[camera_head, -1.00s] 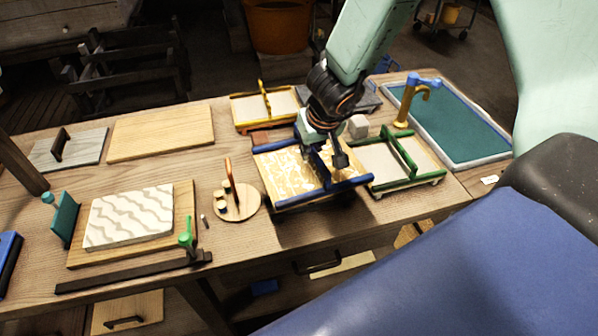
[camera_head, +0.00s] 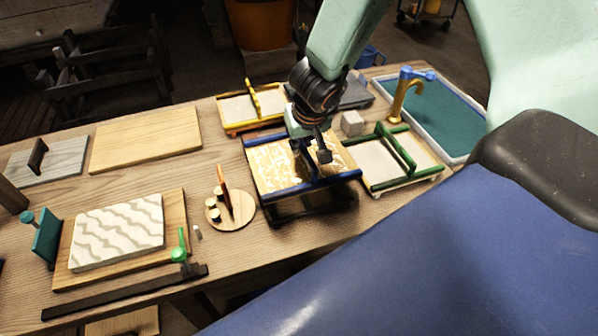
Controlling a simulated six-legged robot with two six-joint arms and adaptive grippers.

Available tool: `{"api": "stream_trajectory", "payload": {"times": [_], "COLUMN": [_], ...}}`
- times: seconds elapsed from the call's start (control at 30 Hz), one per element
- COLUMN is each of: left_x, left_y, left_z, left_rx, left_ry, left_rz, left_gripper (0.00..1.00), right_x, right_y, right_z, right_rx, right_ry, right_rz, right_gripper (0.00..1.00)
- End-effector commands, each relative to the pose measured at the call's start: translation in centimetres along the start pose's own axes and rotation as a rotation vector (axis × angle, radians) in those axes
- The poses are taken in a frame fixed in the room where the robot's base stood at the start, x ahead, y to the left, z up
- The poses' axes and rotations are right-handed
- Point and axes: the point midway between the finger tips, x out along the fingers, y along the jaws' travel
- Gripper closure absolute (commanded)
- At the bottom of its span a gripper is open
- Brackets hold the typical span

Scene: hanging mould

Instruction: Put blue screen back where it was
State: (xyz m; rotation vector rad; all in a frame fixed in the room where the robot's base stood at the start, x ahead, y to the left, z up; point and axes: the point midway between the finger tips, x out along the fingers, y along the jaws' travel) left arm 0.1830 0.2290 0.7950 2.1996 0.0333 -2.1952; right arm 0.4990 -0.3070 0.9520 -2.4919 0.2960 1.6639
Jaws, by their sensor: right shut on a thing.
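The blue screen (camera_head: 272,182) has blue bars along its edges and a gold and white patterned face. It lies roughly flat at the middle right of the bench, over a dark stand (camera_head: 290,213). My right gripper (camera_head: 312,157) comes down from above and is shut on the screen's middle bar, which the fingers partly hide. Whether the screen rests fully on the stand cannot be told. My left gripper is not in view.
A yellow-framed screen (camera_head: 237,108) is behind it and a green-framed screen (camera_head: 378,165) is close on its right. A round wooden stand (camera_head: 233,213) is close on its left. A teal-lined basin (camera_head: 445,118) with a gold tap (camera_head: 400,100) stands at the right. A patterned block (camera_head: 118,232) lies at left.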

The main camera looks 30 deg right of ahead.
Motion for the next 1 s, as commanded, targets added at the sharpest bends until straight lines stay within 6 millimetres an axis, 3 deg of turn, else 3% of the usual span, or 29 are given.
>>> {"api": "stream_trajectory", "payload": {"times": [0.03, 0.23, 0.47, 0.8, 1.0], "left_x": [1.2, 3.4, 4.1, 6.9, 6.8], "left_y": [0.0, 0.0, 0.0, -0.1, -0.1], "left_z": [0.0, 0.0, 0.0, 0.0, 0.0], "left_rx": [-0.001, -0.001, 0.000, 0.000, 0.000], "left_ry": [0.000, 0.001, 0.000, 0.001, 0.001], "left_rz": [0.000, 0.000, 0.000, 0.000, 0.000], "left_gripper": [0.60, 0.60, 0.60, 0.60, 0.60], "right_x": [1.2, 3.5, 4.3, 7.4, 7.3], "right_y": [0.0, 0.0, -0.1, -0.1, -0.1], "right_z": [0.5, 1.4, 1.5, 2.6, 2.6], "right_rx": [-0.001, 0.000, 0.000, -0.001, 0.000], "right_ry": [0.000, 0.000, 0.001, 0.000, 0.001], "right_rz": [0.000, 0.001, 0.001, 0.001, 0.000], "right_gripper": [1.00, 1.00, 1.00, 1.00, 1.00]}}
